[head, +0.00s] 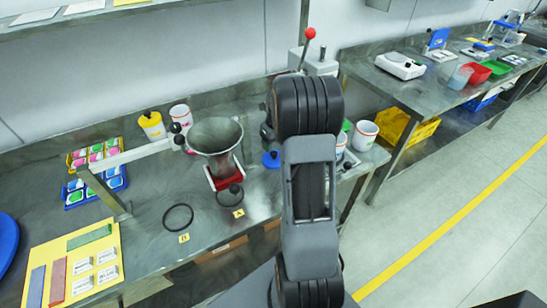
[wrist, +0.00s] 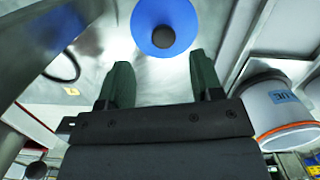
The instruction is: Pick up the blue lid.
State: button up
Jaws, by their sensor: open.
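The blue lid (head: 271,160) with a dark round knob lies on the steel bench, just right of the metal funnel in the head view. In the wrist view the blue lid (wrist: 183,17) is at the top middle, cut off by the frame edge, with its knob facing the camera. My gripper (wrist: 161,78) is open, with two dark green fingers spread apart and nothing between them. The lid lies beyond the fingertips, roughly centred between them and apart from them. In the head view my arm hides the gripper.
A metal funnel (head: 216,136) on a red base stands left of the lid. A white tub (head: 364,134) stands to the right; a white container with an orange rim (wrist: 282,108) is close beside my gripper. A black ring (head: 178,217) lies on the bench near the front.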

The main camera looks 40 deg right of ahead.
aim_at(274, 153)
jog(key=shift+w+d+f+p, duration=0.1)
jog(key=shift+w+f+p, duration=0.1)
jog(key=shift+f, duration=1.5)
jog(key=shift+w+d+f+p, duration=0.1)
jog(key=shift+w+f+p, duration=0.1)
jog(key=shift+f, duration=1.5)
jog(key=c, duration=1)
jog(key=shift+o, duration=0.2)
jog(key=shift+r, duration=0.1)
